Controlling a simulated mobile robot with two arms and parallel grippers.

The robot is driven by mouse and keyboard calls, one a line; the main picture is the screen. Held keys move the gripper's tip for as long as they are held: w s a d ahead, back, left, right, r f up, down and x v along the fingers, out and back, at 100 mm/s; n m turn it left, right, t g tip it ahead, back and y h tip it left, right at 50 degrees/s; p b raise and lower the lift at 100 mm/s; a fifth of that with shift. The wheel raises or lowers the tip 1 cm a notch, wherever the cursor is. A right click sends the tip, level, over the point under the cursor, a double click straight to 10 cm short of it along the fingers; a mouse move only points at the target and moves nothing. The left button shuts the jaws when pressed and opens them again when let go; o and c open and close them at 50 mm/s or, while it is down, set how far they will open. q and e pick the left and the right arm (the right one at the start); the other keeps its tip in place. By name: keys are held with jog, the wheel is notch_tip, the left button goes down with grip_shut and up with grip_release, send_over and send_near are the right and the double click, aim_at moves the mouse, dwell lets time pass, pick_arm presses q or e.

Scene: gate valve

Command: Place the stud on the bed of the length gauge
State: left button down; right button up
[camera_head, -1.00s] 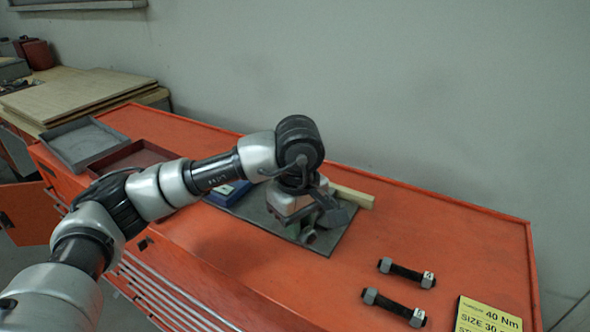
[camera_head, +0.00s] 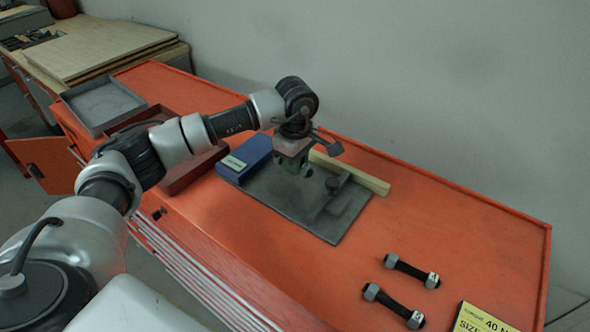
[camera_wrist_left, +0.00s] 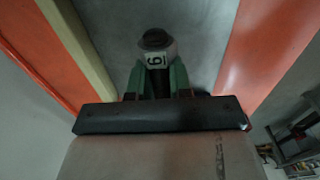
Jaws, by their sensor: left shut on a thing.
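My left gripper (camera_head: 300,170) is above the back part of a dark grey mat (camera_head: 285,207). In the left wrist view its green fingers (camera_wrist_left: 158,80) are shut on a stud (camera_wrist_left: 154,42). The stud shows a dark rounded end and a white tag reading 6 or 9; the rest of it is hidden. A dark grey block with a small upright part, which looks like the length gauge (camera_head: 345,203), is on the mat to the right of the gripper. Its bed is hard to make out. My right gripper is not in view.
Two studs with nuts (camera_head: 412,271) (camera_head: 393,306) lie at the right, near a yellow card (camera_head: 485,320). A wooden strip (camera_head: 355,174) lies behind the mat. A blue box (camera_head: 246,158), a red tray (camera_head: 190,176) and a grey tray (camera_head: 103,103) are at the left.

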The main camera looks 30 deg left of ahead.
aim_at(295, 183)
pick_arm(q)
jog(key=shift+a+f, duration=0.15)
notch_tip(295, 183, down, 3)
jog(key=shift+f+p, duration=0.15)
jog(key=shift+p, duration=0.7)
jog(key=shift+f, duration=0.2)
jog(key=shift+f, duration=0.1)
jog(key=shift+f+b, duration=0.15)
jog(key=shift+b, duration=0.2)
jog(key=c, duration=1)
grip_release()
jog(key=shift+c, duration=0.2)
